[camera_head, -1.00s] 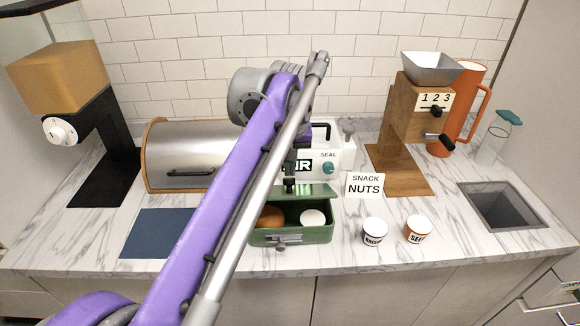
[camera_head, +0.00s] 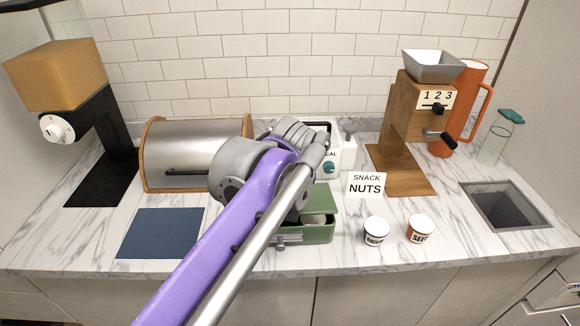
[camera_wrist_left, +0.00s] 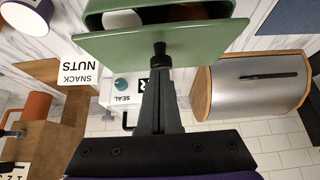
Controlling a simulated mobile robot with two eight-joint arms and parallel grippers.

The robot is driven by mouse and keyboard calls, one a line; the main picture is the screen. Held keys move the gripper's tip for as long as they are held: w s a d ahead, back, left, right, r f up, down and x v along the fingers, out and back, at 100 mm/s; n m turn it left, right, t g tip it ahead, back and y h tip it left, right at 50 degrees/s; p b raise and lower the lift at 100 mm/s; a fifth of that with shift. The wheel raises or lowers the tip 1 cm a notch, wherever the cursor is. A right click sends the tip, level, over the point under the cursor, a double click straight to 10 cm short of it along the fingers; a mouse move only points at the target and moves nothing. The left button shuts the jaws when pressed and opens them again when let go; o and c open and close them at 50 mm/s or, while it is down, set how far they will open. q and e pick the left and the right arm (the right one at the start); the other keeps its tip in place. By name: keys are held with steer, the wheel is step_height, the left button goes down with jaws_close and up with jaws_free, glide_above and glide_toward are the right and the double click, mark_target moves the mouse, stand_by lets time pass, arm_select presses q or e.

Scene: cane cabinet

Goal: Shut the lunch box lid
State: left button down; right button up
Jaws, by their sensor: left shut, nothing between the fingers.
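The green lunch box (camera_head: 318,236) stands on the counter, partly hidden behind my left arm. Its green lid (camera_head: 323,199) is partly open, raised at the back and leaning over the opening. A white round item (camera_head: 315,219) shows inside. In the left wrist view the lid (camera_wrist_left: 120,46) spans the upper middle, with the box (camera_wrist_left: 240,8) behind it and a brown item inside. My left gripper (camera_wrist_left: 160,52) is shut and empty, its tips at the lid's outer face, seemingly touching it. In the head view its fingers are hidden behind the wrist. My right gripper is not in view.
A steel bread bin (camera_head: 185,150) and a blue mat (camera_head: 160,232) are left of the box. A snack nuts sign (camera_head: 366,185), two small cups (camera_head: 376,231) (camera_head: 420,229) and a wooden grinder (camera_head: 405,170) are right. A white sealer (camera_head: 345,155) stands behind.

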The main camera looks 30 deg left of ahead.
arm_select(q)
steer(key=shift+s+d+f+t+y, duration=0.2)
steer(key=shift+s+f+t, duration=0.15)
steer(key=shift+f, duration=0.15)
steer(key=shift+s+d+f+t+y, duration=0.15)
steer(key=shift+s+f+t+y, duration=0.05)
steer(key=shift+f+t, duration=0.2)
steer(key=shift+s+d+f, duration=0.15)
steer(key=shift+s+f, duration=0.1)
steer(key=shift+f, duration=0.45)
